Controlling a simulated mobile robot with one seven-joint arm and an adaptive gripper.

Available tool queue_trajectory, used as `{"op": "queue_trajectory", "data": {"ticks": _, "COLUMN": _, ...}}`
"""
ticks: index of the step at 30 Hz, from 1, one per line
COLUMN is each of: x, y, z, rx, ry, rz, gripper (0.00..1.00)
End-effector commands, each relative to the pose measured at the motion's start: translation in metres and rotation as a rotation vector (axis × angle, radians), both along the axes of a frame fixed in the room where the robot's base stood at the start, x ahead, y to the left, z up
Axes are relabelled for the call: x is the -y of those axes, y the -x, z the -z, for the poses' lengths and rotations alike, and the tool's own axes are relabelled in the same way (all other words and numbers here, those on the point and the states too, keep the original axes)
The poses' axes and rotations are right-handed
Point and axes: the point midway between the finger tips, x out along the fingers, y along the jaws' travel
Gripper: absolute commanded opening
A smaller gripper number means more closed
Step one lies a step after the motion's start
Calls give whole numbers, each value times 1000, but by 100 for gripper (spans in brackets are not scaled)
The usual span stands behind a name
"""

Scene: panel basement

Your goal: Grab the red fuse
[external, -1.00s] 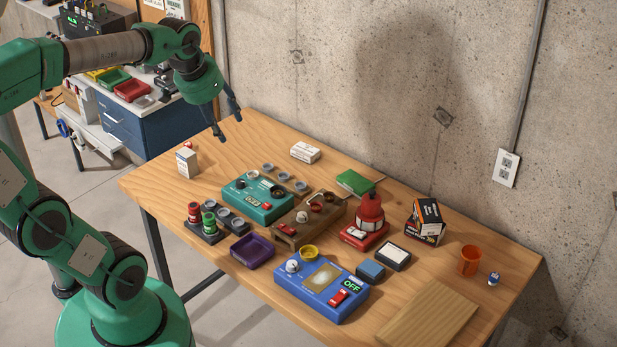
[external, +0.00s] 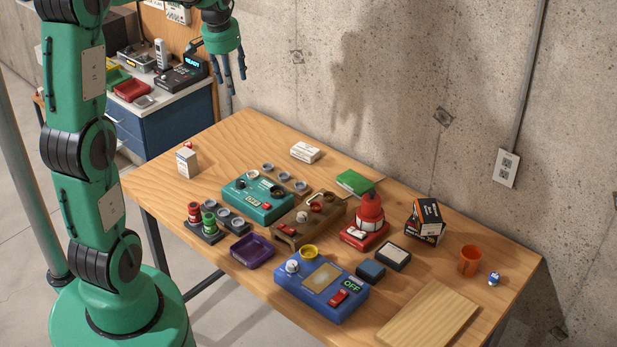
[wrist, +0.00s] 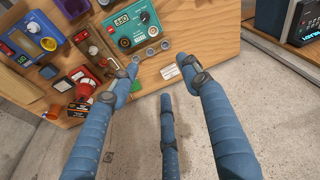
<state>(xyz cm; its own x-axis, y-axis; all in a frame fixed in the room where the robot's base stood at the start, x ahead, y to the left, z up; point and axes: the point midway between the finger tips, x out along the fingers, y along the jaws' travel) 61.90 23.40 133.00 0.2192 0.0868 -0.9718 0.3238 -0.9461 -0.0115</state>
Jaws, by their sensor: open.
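My gripper (external: 236,85) is high above the table's far left corner, well away from the rack. The wrist view shows its blue fingers (wrist: 159,67) spread apart, with nothing between them.
A teal meter box (external: 258,196), a purple tray (external: 252,250), a brown block (external: 311,222) and a blue box (external: 320,290) crowd the middle. A red beacon (external: 369,210) stands behind. A white box (external: 187,162) is at the left edge.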

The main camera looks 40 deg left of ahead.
Motion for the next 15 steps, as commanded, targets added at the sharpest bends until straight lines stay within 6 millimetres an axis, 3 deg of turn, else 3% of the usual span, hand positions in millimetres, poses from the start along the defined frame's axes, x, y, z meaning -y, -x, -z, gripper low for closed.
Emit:
{"op": "queue_trajectory", "data": {"ticks": 6, "x": -54, "y": -30, "z": 26, "rx": -37, "ry": 14, "rz": -50, "gripper": 47}}
{"op": "queue_trajectory", "data": {"ticks": 15, "x": -128, "y": -58, "z": 72, "rx": -83, "ry": 35, "rz": -114, "gripper": 47}}
